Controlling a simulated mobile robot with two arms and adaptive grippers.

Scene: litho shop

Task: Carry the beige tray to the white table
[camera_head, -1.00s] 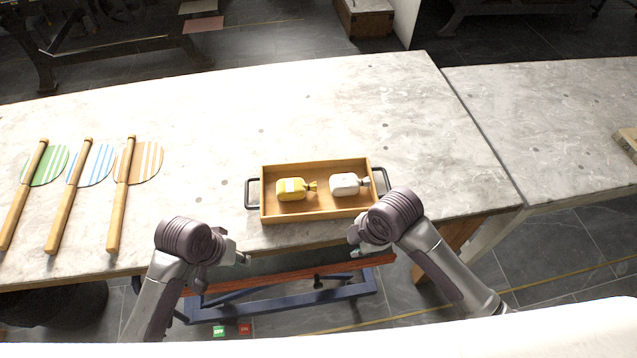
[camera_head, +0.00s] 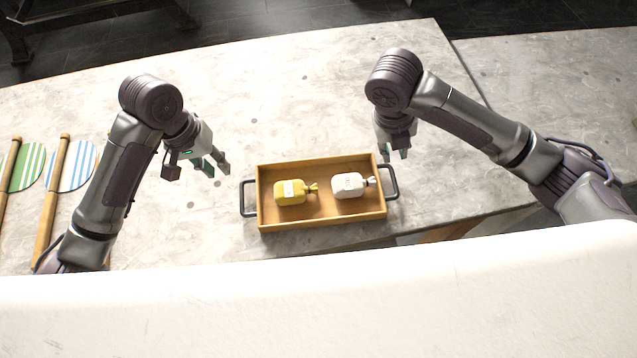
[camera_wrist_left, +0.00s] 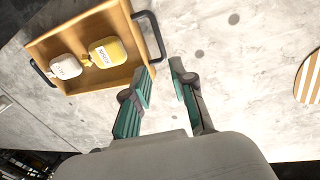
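The beige tray (camera_head: 322,221) is a shallow wooden box with a dark handle at each end. It rests on the pale, stone-like tabletop near its front edge. A yellow pouch (camera_head: 292,192) and a white pouch (camera_head: 349,185) lie in it. My left gripper (camera_head: 212,167) is open and empty, above and left of the left handle (camera_head: 246,198). In the left wrist view its fingers (camera_wrist_left: 160,80) are apart beside the tray's handle (camera_wrist_left: 152,37). My right gripper (camera_head: 394,152) is open and empty, near the tray's right handle (camera_head: 391,182), apart from it.
Striped round paddles with wooden handles, one green (camera_head: 24,165) and one blue (camera_head: 75,166), lie at the left. Another tabletop (camera_head: 560,90) adjoins on the right. A plain white surface (camera_head: 320,310) fills the foreground; I cannot tell what it is. The tabletop behind the tray is clear.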

